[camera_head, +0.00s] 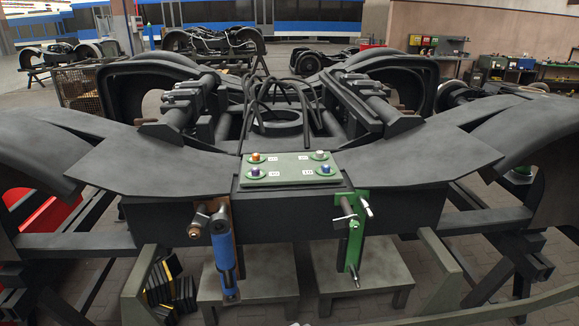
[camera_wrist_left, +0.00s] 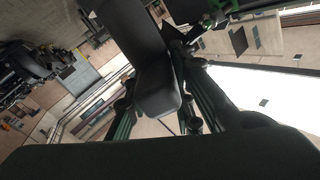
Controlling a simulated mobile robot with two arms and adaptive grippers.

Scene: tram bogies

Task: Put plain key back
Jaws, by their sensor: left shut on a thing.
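In the left wrist view my left gripper (camera_wrist_left: 178,45) is shut on a dark, blocky bar (camera_wrist_left: 150,60). The bar's rounded end points toward the camera. I cannot tell from its shape whether it is the plain key. Neither gripper shows in the head view. There, a green plate (camera_head: 290,169) on the bogie's near beam carries an orange (camera_head: 255,157), a white (camera_head: 320,155), a purple (camera_head: 255,171) and a blue (camera_head: 326,169) knob, with small white labels.
The dark bogie frame (camera_head: 388,211) fills the middle of the head view. Two grey-green stools (camera_head: 248,277) stand below it, with yellow-black blocks (camera_head: 172,286) to the left. More bogies and a workbench (camera_head: 515,75) stand behind.

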